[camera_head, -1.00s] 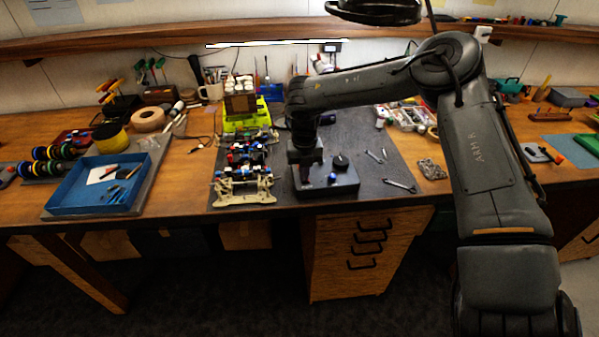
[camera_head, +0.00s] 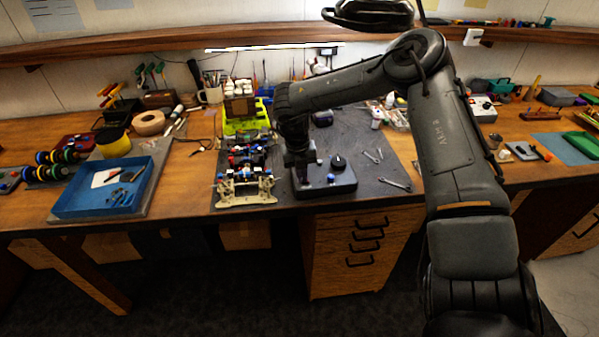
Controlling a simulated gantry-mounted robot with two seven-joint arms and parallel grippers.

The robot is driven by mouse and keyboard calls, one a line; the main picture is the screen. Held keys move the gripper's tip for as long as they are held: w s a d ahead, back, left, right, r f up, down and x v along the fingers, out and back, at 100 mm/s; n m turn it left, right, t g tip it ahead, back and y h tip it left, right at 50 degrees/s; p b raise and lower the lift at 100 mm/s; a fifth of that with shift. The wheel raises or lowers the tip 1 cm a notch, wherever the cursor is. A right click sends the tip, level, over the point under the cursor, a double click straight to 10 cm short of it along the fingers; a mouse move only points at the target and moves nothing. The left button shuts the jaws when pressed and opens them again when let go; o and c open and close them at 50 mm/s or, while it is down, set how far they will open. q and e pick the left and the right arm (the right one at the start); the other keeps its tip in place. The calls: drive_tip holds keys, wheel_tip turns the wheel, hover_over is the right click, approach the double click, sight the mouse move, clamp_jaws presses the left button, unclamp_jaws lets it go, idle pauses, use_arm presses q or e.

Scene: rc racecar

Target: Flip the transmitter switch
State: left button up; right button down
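A black control box (camera_head: 325,187), which looks like the transmitter, lies on the dark mat near the front edge of the bench. Any switch under the gripper is hidden. My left gripper is not in view.
The car chassis (camera_head: 245,187) lies just left of the box. Wrenches (camera_head: 395,184) lie to the right on the mat (camera_head: 372,141). A blue tray (camera_head: 70,207) is at the left. A yellow-green stand (camera_head: 238,122) is behind the chassis. Bare mat lies behind the wrenches.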

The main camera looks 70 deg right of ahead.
drive_tip(key=shift+s+d+f, duration=0.35)
drive_tip(key=shift+s+f, duration=0.2)
drive_tip(key=shift+r+p, duration=0.45)
drive_tip(key=shift+p, duration=0.1)
drive_tip(key=r+p, duration=0.3)
drive_tip(key=r, duration=0.1)
drive_tip(key=shift+w+a, duration=0.2)
drive_tip(key=shift+w, duration=0.05)
wheel_tip(320, 180, up, 10)
drive_tip(key=w+b, duration=0.1)
drive_tip(key=shift+w+a, duration=0.4)
drive_tip(key=shift+a, duration=0.05)
drive_tip(key=shift+s+r, duration=0.1)
